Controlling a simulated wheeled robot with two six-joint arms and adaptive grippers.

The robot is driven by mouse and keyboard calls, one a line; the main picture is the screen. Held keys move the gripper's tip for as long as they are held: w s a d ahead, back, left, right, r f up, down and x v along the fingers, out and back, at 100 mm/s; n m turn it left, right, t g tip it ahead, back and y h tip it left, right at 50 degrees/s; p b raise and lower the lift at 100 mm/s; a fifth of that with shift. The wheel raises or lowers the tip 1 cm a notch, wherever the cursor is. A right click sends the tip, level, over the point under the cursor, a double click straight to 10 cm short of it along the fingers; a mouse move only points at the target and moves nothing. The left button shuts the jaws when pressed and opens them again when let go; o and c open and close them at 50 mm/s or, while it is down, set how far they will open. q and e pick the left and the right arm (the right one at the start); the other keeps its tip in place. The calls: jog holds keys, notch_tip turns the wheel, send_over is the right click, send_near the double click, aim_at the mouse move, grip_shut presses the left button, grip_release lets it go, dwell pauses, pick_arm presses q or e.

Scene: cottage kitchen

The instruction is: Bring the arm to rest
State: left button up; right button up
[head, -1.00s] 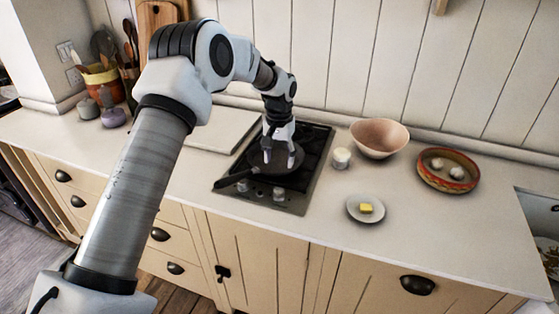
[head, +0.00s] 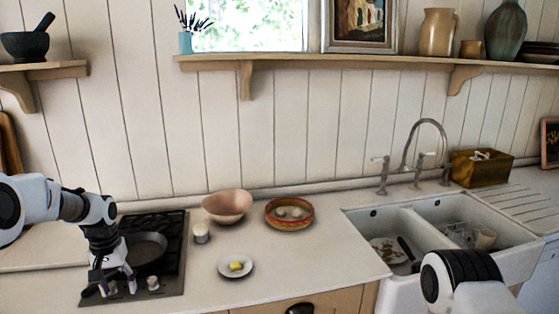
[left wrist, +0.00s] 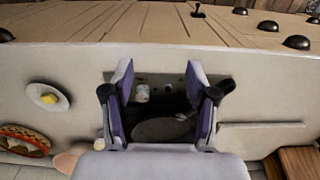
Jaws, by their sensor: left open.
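My left gripper (head: 114,284) hangs fingers down at the front of the black hob (head: 172,252), beside the dark pan (head: 148,246). In the left wrist view my left gripper (left wrist: 160,80) has its two purple-faced fingers wide apart with nothing held between them. The pan (left wrist: 163,129) and a pale hob knob (left wrist: 142,92) show beyond the gap. Whether the fingertips touch anything cannot be told. A white link of my right arm shows at the lower right of the head view; its gripper is out of view.
Right of the hob are a white cup (head: 201,233), a pink bowl (head: 228,205), a plate with butter (head: 235,266) and a patterned bowl (head: 290,214). A double sink (head: 392,222) lies farther right. Bare counter (head: 320,262) lies between. A shelf (head: 350,61) runs above.

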pick_arm(q)
jog(key=s+d+f+m+g+b, duration=0.15)
jog(key=s+d+f, duration=0.25)
jog(key=s+f, duration=0.65)
jog(key=s+d+f+g+b, duration=0.1)
jog(key=s+d+f+g, duration=0.2)
jog(key=s+d+f, duration=0.7)
jog(key=s+f+t+b, duration=0.1)
jog(key=s+f, duration=0.3)
jog(key=s, duration=0.4)
jog(key=s+f+t, duration=0.3)
jog(key=s+f, duration=0.2)
jog(key=s, duration=0.4)
jog(key=shift+f+m+t+b, duration=0.25)
jog(key=shift+m+t+b, duration=0.1)
jog(key=shift+b, duration=0.05)
pick_arm(e)
jog(key=f, duration=0.4)
jog(key=shift+w+f, duration=0.3)
pick_arm(q)
jog(key=shift+d, duration=0.1)
pick_arm(e)
jog(key=shift+s, duration=0.1)
